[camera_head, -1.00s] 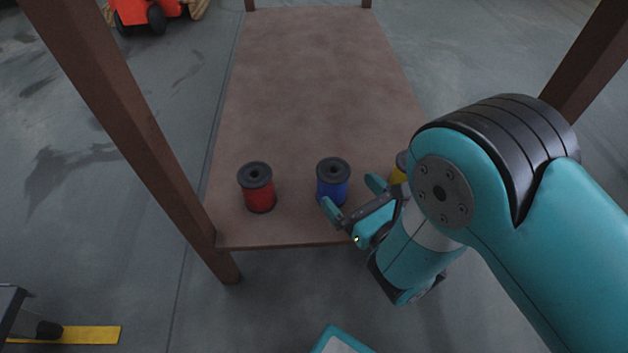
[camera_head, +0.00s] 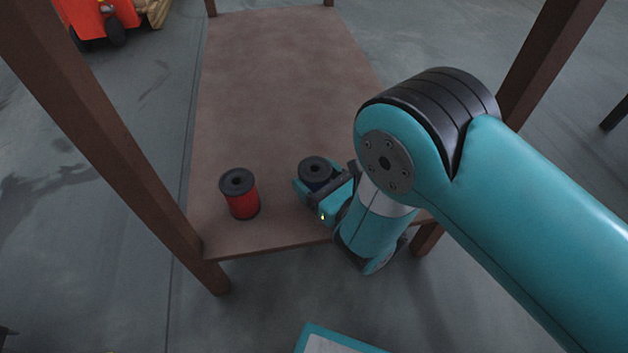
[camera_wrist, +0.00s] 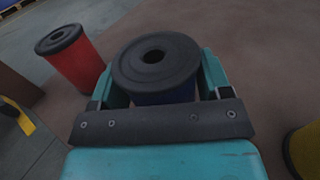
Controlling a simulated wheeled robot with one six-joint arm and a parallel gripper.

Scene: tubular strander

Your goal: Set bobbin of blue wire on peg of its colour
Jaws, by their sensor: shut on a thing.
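The bobbin of blue wire (camera_head: 315,172) stands upright near the front edge of the brown shelf, its black flange on top. My gripper (camera_head: 319,186) is around it, with a finger on each side. In the wrist view the blue bobbin (camera_wrist: 155,65) sits between the two teal fingers of my gripper (camera_wrist: 158,80), which are shut on it. Only a little of its blue winding shows under the flange. I cannot tell whether its base touches the shelf. No peg is in view.
A bobbin of red wire (camera_head: 241,195) stands on the shelf (camera_head: 285,90) to the left. A yellow bobbin (camera_wrist: 304,150) shows at the right of the wrist view. Brown posts (camera_head: 105,140) flank the shelf. The shelf behind the bobbins is bare.

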